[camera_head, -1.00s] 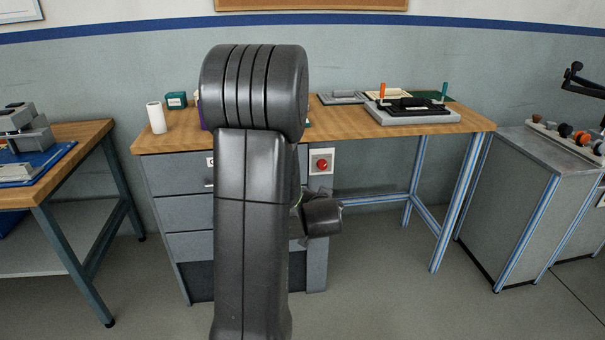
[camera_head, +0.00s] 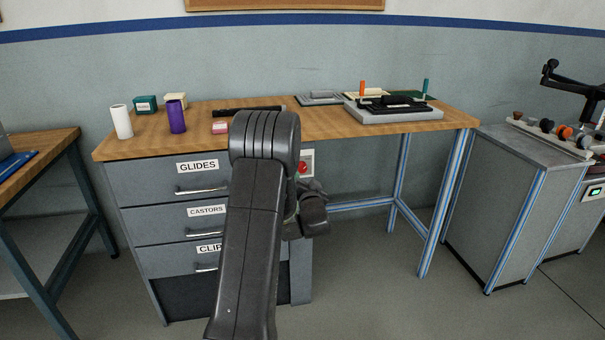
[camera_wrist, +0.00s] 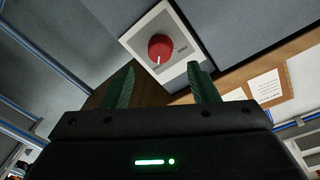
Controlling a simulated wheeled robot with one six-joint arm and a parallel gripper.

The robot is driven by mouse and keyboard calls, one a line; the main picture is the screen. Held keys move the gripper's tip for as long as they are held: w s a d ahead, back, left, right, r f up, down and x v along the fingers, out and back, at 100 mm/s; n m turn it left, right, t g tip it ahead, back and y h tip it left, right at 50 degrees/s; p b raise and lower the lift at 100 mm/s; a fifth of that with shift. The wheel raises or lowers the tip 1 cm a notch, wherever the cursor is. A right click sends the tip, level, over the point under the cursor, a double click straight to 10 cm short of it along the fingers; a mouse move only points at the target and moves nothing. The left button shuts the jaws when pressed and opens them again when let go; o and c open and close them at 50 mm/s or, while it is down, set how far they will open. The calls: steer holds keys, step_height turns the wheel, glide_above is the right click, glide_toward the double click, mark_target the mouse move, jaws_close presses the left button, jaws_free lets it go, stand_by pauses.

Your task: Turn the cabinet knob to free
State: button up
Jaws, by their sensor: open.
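The cabinet knob (camera_wrist: 160,48) is a round red knob with a white pointer mark, on a pale square plate (camera_wrist: 178,66) in the wrist view. It also shows in the head view as a red spot (camera_head: 304,168) beside my arm, on the right of the drawer cabinet. In the wrist view my gripper (camera_wrist: 160,84) has its two green fingers apart, with nothing between them. The knob lies beyond the fingertips, roughly centred between them, and the fingers look apart from it. The label on the plate is too small to read. My arm hides part of the cabinet in the head view.
The grey cabinet has drawers labelled GLIDES (camera_head: 197,167), CASTORS and a partly hidden third. On the wooden bench top (camera_head: 330,123) stand a white roll (camera_head: 122,122), a purple cylinder (camera_head: 176,116) and a grey fixture (camera_head: 393,112).

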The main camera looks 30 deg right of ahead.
mark_target(302, 170)
steer(key=shift+x, duration=3)
steer(key=c, duration=1)
